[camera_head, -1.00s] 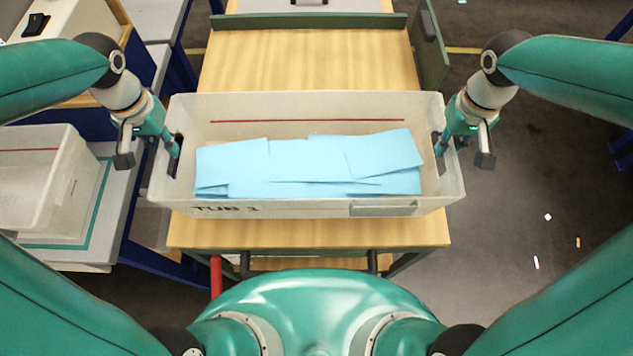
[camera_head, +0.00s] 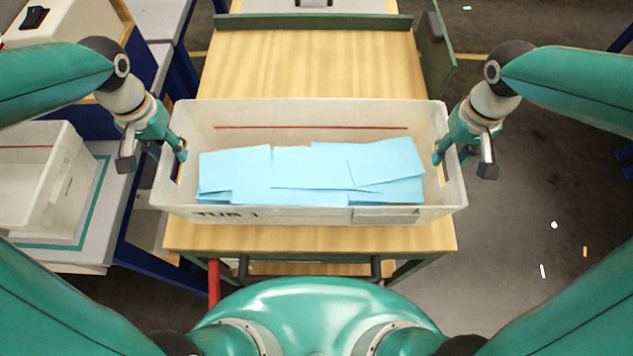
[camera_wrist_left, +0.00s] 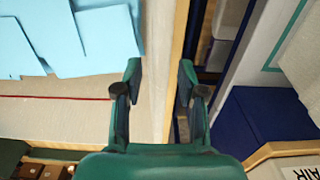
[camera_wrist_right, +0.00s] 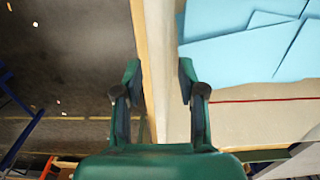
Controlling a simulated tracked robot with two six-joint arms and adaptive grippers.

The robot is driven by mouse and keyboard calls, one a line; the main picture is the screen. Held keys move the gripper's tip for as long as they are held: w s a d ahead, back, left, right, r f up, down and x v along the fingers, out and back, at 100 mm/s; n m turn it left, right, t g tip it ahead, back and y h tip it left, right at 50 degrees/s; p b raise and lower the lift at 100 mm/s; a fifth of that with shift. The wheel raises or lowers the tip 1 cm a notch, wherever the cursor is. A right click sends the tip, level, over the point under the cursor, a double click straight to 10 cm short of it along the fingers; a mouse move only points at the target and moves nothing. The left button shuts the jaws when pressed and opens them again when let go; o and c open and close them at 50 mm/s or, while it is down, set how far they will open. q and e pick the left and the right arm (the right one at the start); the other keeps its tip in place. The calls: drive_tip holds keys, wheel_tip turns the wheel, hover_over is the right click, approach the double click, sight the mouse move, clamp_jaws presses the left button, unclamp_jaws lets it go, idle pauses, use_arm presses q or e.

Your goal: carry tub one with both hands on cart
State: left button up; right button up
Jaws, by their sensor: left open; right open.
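Tub one (camera_head: 300,214), a pale bin with "TUB 1" on its front, stands upright over the wooden top of the cart (camera_head: 310,70), near the cart's front end. Blue sheets (camera_head: 310,172) lie in it. My left gripper (camera_head: 171,147) is open at the tub's left end wall, and my right gripper (camera_head: 449,152) is open at the right end wall. In the left wrist view the open fingers (camera_wrist_left: 158,82) stand either side of the wall. The right fingers (camera_wrist_right: 160,78) straddle the other wall likewise. Whether the fingers touch the walls is unclear.
Another pale tub (camera_head: 40,180) stands on a side table (camera_head: 98,215) at the left. The cart has a green raised edge (camera_head: 310,22) at the back and a dark handle (camera_head: 310,278) at the front. Open floor (camera_head: 540,200) with small scraps lies at the right.

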drive_tip(key=shift+r, duration=0.35)
use_arm(q)
wheel_tip(320, 180, up, 12)
drive_tip(key=shift+f, duration=0.25)
use_arm(e)
wheel_tip(320, 180, up, 11)
idle(0.5)
